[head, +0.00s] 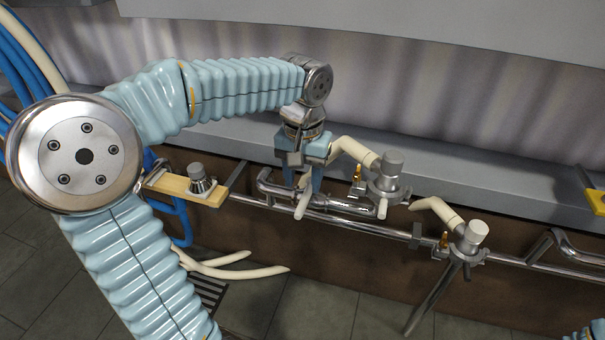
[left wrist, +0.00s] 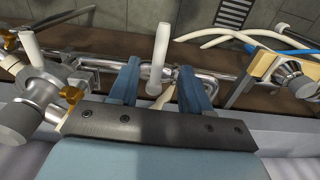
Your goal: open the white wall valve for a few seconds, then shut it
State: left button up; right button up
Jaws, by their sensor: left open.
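My left gripper (head: 305,182) is open and points down at the wall pipework. A white lever handle (head: 303,203) shows at its fingertips. In the left wrist view the white lever (left wrist: 160,60) stands between the two blue fingers of the left gripper (left wrist: 160,88), with gaps on both sides. The valve body behind this lever is mostly hidden by the gripper. To the right is a grey-capped valve (head: 388,178) with a cream spout and a small white handle. My right gripper is out of view.
A wooden bracket (head: 187,188) with a metal knob is left of the gripper. Chrome pipes (head: 340,220) run along the wall below a grey ledge (head: 430,170). Loose cream hoses (head: 235,265) hang below.

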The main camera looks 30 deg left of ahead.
aim_at(303, 201)
pick_arm(q)
notch_tip(303, 201, down, 6)
jog(key=b, duration=0.5)
jog(key=shift+r, duration=0.15)
jog(key=shift+r+p, duration=0.3)
jog(key=shift+p, duration=0.1)
jog(key=shift+f+b, duration=1.05)
jog(key=shift+f, duration=0.35)
